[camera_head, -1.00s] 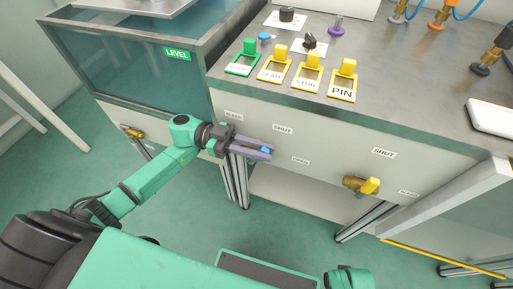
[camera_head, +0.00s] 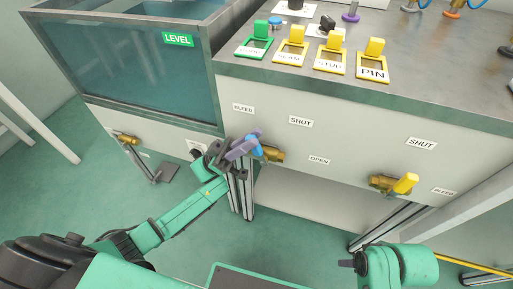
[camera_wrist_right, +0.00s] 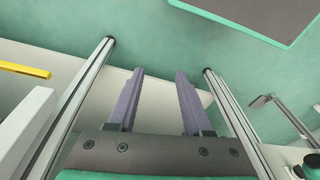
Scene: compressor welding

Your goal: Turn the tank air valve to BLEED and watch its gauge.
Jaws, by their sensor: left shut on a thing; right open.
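A brass valve (camera_head: 273,154) with a blue handle (camera_head: 256,146) sits on the front panel below the counter. A BLEED label (camera_head: 243,108) is up and left of it, a SHUT label (camera_head: 300,121) up and right, and an OPEN label (camera_head: 319,160) to its right. My left gripper (camera_head: 248,146) is shut on the blue handle, which points left and slightly up from the brass body. The fingers partly hide the handle. My right gripper is open and empty, seen in the right wrist view (camera_wrist_right: 159,100). No gauge dial is readable.
A yellow-handled brass valve (camera_head: 393,184) is further right on the panel, with its own SHUT and BLEED labels. Another yellow-handled valve (camera_head: 126,138) is at left, under the glass tank (camera_head: 140,70). Frame legs (camera_head: 240,190) stand below my left gripper.

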